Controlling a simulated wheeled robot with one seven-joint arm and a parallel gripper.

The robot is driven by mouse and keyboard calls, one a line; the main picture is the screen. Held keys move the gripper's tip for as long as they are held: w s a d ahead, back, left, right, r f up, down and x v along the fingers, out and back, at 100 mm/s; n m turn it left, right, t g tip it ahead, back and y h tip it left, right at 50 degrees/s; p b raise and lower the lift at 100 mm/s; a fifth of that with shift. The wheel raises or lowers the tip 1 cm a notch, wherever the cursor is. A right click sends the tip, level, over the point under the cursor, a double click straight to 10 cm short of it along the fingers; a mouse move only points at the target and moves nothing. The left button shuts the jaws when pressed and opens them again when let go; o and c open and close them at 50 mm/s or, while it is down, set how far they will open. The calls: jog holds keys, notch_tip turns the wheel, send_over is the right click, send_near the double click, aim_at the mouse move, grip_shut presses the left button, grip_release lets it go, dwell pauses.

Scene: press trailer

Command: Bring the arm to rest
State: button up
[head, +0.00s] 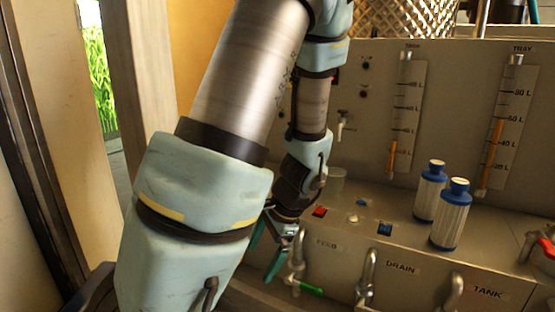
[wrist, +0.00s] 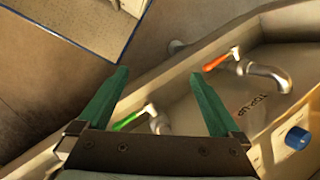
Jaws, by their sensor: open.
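My gripper (head: 265,254) hangs low in front of the metal press console, just left of the FEED label in the head view. Its two teal fingers are spread apart with nothing between them; the open gripper also shows in the wrist view (wrist: 158,74). My arm fills the left and middle of the head view and hides part of the console. A tap with a green handle (head: 307,288) is close to the right of the gripper. In the wrist view the green handle (wrist: 128,121) shows between the fingers; whether they touch it I cannot tell.
Two blue-capped white cartridges (head: 430,190) (head: 450,214) stand on the console ledge (head: 391,210). A red button (head: 319,211) and a blue one (head: 385,228) are left of them. A red-handled tap (head: 547,247) is at far right. An orange-handled tap (wrist: 217,62) shows in the wrist view.

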jog(key=a+r+n+t+h, duration=0.1)
jog(key=a+r+n+h, duration=0.2)
jog(key=r+n, duration=0.4)
jog(key=n+h, duration=0.1)
jog(key=n, duration=0.3)
jog(key=shift+w+a+h, duration=0.15)
jog(key=shift+h, duration=0.15)
dwell(0.4)
